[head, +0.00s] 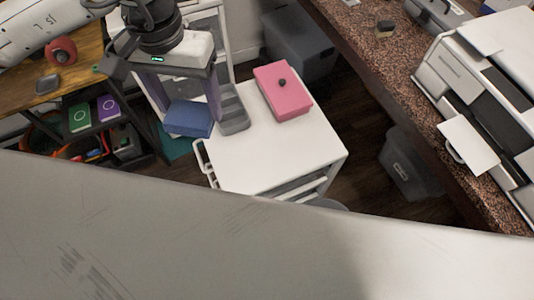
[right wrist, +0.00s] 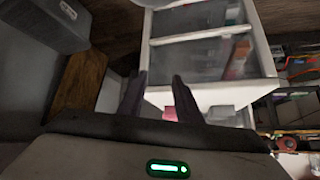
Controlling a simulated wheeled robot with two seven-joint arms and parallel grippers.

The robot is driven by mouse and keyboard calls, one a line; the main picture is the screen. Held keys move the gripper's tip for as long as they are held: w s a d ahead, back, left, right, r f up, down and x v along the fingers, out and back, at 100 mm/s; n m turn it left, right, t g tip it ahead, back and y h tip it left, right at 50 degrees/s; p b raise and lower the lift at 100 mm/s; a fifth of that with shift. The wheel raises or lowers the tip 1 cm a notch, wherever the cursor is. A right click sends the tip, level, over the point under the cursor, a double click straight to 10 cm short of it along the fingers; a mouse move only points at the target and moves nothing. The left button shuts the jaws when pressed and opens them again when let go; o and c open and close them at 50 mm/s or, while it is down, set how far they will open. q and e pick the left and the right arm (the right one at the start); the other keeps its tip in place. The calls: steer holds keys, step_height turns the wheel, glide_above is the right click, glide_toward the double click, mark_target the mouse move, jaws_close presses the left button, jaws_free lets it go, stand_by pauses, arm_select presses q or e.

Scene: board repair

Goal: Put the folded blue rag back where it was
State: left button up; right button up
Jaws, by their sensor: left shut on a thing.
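The folded blue rag (head: 188,119) is a thick flat block between the fingers of my left gripper (head: 186,104), at the left edge of the white cart top (head: 262,155) in the head view. The gripper points down and is shut on the rag. I cannot tell whether the rag touches the cart top. My right gripper (right wrist: 160,92) shows in the right wrist view with its two dark fingers apart and nothing between them. It faces white drawers (right wrist: 205,50). The right gripper does not show in the head view.
A grey tray (head: 234,112) stands just right of the rag. A pink box (head: 283,92) with a dark knob lies at the back of the cart. The cart's front middle is clear. A speckled counter (head: 375,55) runs along the right. A wooden bench (head: 75,70) is at the left.

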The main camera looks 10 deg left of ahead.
arm_select(q)
steer(key=w+d+f+m+b, duration=0.1)
steer(key=w+d+f+b, duration=0.15)
steer(key=f, duration=0.55)
steer(key=w+d+f+b, duration=0.2)
steer(key=d+f+b, duration=0.15)
steer(key=f, duration=0.45)
steer(key=m, duration=0.1)
glide_above(250, 162)
step_height(250, 162, down, 9)
steer(key=shift+s+f, duration=0.15)
steer(key=shift+f, duration=2.4)
steer(key=shift+f+b, duration=0.25)
steer(key=shift+b, duration=0.35)
steer(key=o, duration=0.9)
steer(key=shift+r, duration=0.1)
